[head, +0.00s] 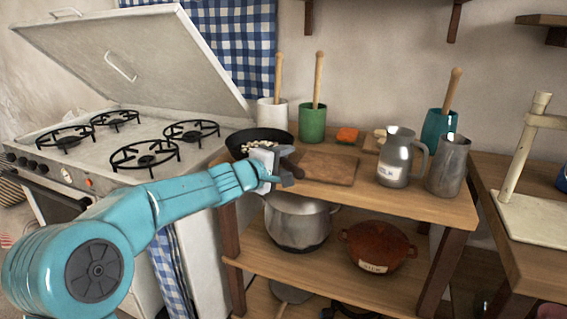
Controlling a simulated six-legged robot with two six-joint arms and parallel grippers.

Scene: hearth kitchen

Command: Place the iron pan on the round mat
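The black iron pan (247,137) sits at the left end of the wooden table top, beside the stove. Something pale shows at its near side, too small to make out. My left gripper (287,175) is at the pan's near right side, over the table's front edge. Its wrist hides part of the pan and of the area where a handle could be. I cannot tell whether its fingers are open or shut, or whether they touch the pan. I cannot make out a round mat. My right gripper is out of view.
A wooden board (329,169) lies right of my gripper. A white crock (272,114), a green crock (312,124), a milk jug (394,158) and a metal pitcher (448,165) stand on the table. The stove (95,150) with its raised lid is at left.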

